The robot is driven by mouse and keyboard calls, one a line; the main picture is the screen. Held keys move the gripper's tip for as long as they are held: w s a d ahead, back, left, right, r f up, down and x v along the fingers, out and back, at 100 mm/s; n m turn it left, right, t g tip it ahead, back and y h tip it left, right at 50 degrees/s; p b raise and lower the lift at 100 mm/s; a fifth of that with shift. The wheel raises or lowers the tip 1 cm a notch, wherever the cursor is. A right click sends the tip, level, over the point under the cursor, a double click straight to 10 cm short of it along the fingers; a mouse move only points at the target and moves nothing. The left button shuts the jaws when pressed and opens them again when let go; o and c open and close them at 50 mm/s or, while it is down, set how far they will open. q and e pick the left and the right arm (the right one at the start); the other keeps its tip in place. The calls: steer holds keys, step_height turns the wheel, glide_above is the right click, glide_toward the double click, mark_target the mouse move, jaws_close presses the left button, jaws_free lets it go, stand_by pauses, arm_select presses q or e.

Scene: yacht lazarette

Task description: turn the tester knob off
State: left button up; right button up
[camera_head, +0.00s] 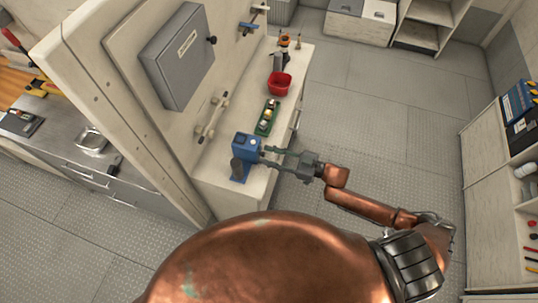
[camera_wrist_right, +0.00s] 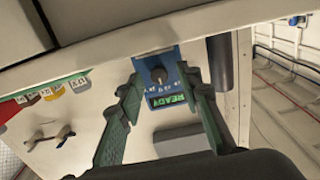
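The blue tester (camera_head: 246,146) stands on the white counter, and it also shows ahead in the right wrist view (camera_wrist_right: 146,66). Its dark round knob (camera_wrist_right: 158,74) faces my right gripper, with small markings around it. Below the knob, a lit green display (camera_wrist_right: 167,99) reads READY, upside down in this view. I cannot tell which mark the knob points to. My right gripper (camera_head: 268,157) is open, close to the tester's front. Its green fingers (camera_wrist_right: 160,84) spread to either side of the knob, with a gap visible. My left gripper is not in view.
A dark cylinder (camera_head: 237,168) stands beside the tester. A green tray (camera_head: 266,121) of small items and a red bin (camera_head: 280,83) stand farther along the counter (camera_head: 243,195). A grey wall box (camera_head: 178,56) hangs above. The floor (camera_head: 385,100) to the right is clear.

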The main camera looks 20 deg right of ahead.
steer(key=shift+w, duration=0.1)
jaws_close()
stand_by(0.4)
steer(key=shift+n, duration=0.4)
steer(key=n, duration=0.3)
steer(key=shift+n, duration=0.3)
steer(key=shift+a+n+b, duration=0.1)
steer(key=shift+n+b, duration=0.25)
steer(key=shift+n, duration=1.85)
jaws_free()
